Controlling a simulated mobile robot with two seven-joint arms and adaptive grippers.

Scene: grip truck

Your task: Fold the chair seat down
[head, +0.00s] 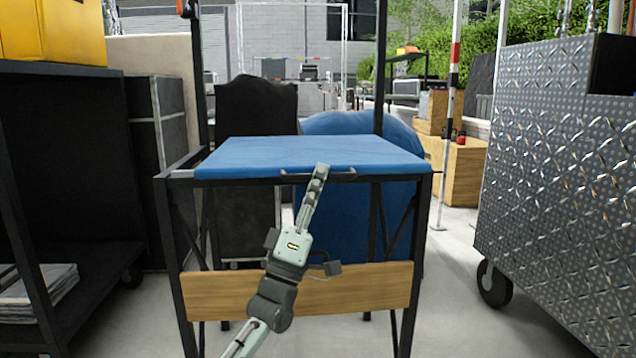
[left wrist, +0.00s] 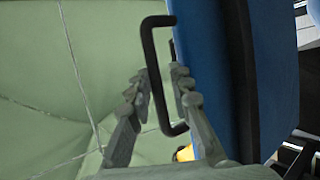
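The chair seat (head: 300,153) is a blue padded panel that lies roughly level on a black metal frame (head: 174,265). A black handle (head: 290,174) runs along its front edge. My left gripper (head: 321,172) is at this handle, right of its middle in the head view. In the left wrist view the handle (left wrist: 152,72) passes between the fingers of my left gripper (left wrist: 161,80). The fingers stand apart, with a gap beside the bar. The blue seat (left wrist: 210,70) fills the strip right of the handle there. My right gripper is in neither view.
A wooden board (head: 385,287) crosses the low front of the frame. A dark shelf cart (head: 70,170) stands on the left and a diamond-plate metal cabinet (head: 560,170) on the right. Black (head: 255,110) and blue (head: 370,122) covered shapes stand behind the seat. Floor shows on both sides.

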